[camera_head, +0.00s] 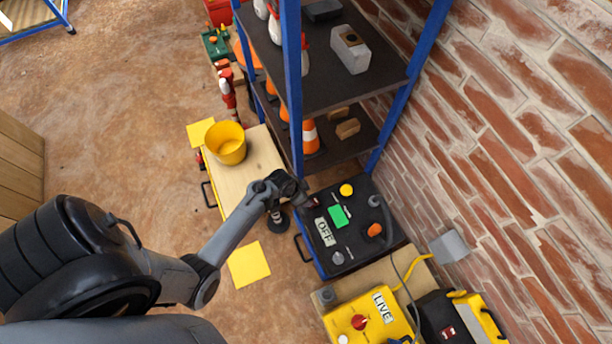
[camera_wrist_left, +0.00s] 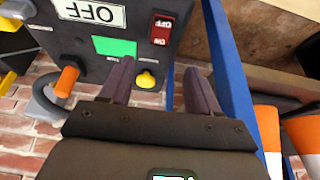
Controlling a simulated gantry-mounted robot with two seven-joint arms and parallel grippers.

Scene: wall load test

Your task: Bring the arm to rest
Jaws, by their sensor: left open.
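My left arm reaches in from the lower left of the head view. Its gripper (camera_head: 308,203) is over the left edge of the black control panel (camera_head: 350,255). In the left wrist view my left gripper (camera_wrist_left: 160,78) is open, with two separate fingers and nothing between them. The panel also shows there (camera_wrist_left: 140,62), with a red rocker switch (camera_wrist_left: 161,28) beyond the fingers and a yellow knob (camera_wrist_left: 147,80) between them in the picture. I cannot tell whether a finger touches the panel. My right gripper is not in view.
A blue-framed shelf (camera_head: 296,95) stands behind the panel, against a brick wall (camera_head: 520,150). A yellow bucket (camera_head: 226,143) sits on a wooden-topped cart (camera_head: 262,160) left of the shelf. A yellow box marked LIVE (camera_head: 350,318) is in front. Open floor (camera_head: 110,150) lies left.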

